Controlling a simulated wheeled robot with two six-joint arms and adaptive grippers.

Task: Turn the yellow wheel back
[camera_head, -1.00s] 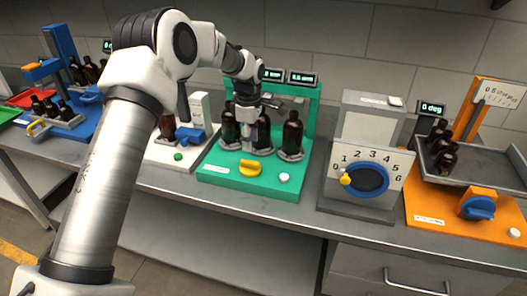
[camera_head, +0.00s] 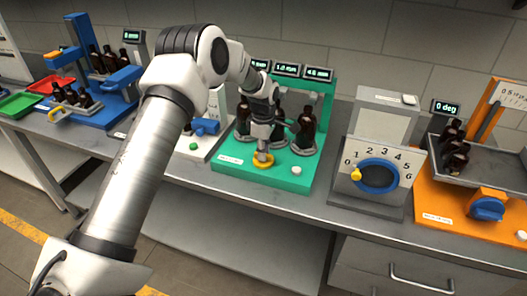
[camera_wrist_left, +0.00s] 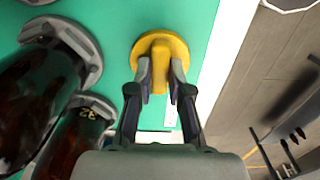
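The yellow wheel (camera_head: 263,162) is a round knob with a raised bar, low on the front of the green station (camera_head: 229,174). My left gripper (camera_head: 264,154) points down at it and partly hides it in the head view. In the left wrist view, the two fingertips of my left gripper (camera_wrist_left: 160,75) lie on either side of the bar of the yellow wheel (camera_wrist_left: 160,45). They are very close to the bar; I cannot tell if both press on it. My right gripper is not in view.
Amber bottles (camera_head: 305,130) stand in round holders behind the wheel, close to the arm. A white button (camera_head: 297,170) is to its right. A grey dial box (camera_head: 376,172) and an orange station (camera_head: 435,205) stand farther right.

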